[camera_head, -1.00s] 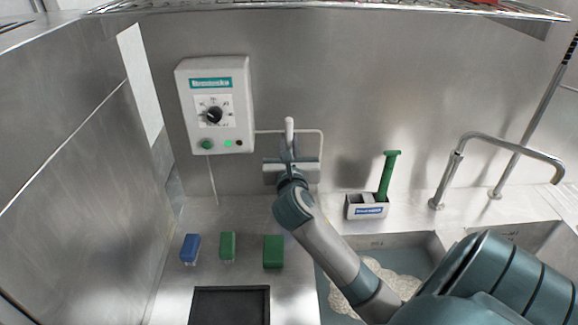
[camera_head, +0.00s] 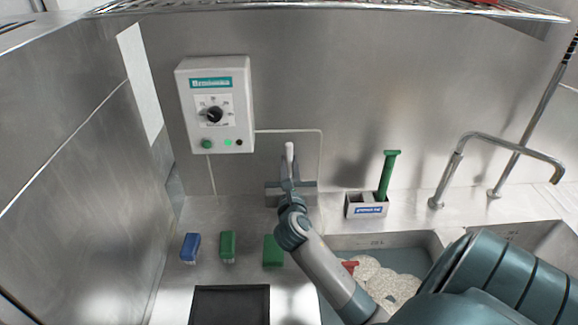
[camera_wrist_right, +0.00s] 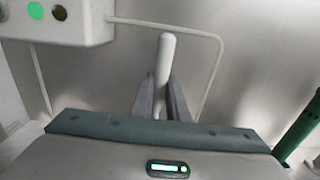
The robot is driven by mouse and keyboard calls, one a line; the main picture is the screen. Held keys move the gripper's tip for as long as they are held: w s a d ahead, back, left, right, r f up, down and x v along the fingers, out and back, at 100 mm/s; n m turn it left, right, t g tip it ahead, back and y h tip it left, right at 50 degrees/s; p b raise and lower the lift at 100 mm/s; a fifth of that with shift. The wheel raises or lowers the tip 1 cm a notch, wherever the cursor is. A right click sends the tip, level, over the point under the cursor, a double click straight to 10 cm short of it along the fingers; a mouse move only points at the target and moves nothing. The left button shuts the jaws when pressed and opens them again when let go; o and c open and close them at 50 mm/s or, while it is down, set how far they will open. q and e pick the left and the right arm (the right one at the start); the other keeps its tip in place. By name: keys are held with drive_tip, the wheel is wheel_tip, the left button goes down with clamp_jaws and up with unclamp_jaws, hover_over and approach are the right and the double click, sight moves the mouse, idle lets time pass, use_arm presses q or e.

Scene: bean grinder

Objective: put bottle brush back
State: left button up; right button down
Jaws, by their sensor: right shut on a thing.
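The bottle brush, of which only a white rounded handle end (camera_head: 289,150) shows, stands upright in my right gripper (camera_head: 288,181). In the right wrist view, the white handle (camera_wrist_right: 165,60) rises between the two fingers of the gripper (camera_wrist_right: 161,95), which are shut on it. Its lower part and bristles are hidden. A small white holder (camera_head: 352,209) with a blue label stands on the counter to the right of the gripper. A green-handled brush (camera_head: 387,177) stands in its right side. My left gripper is not in view.
A control box (camera_head: 235,135) with a dial is on the back wall, left of the gripper. Blue (camera_head: 190,248) and green brushes (camera_head: 228,246) lie on the left counter. A sink with pale round pieces and a red item (camera_head: 349,266) lies below my arm. A faucet (camera_head: 450,175) stands right.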

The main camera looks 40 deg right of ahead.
drive_tip(key=shift+f, duration=0.3)
drive_tip(key=c, duration=1.7)
unclamp_jaws()
drive_tip(key=shift+f, duration=0.15)
drive_tip(key=shift+a, duration=0.1)
drive_tip(key=b+v, duration=0.2)
drive_tip(key=v, duration=1)
drive_tip(key=shift+b, duration=0.3)
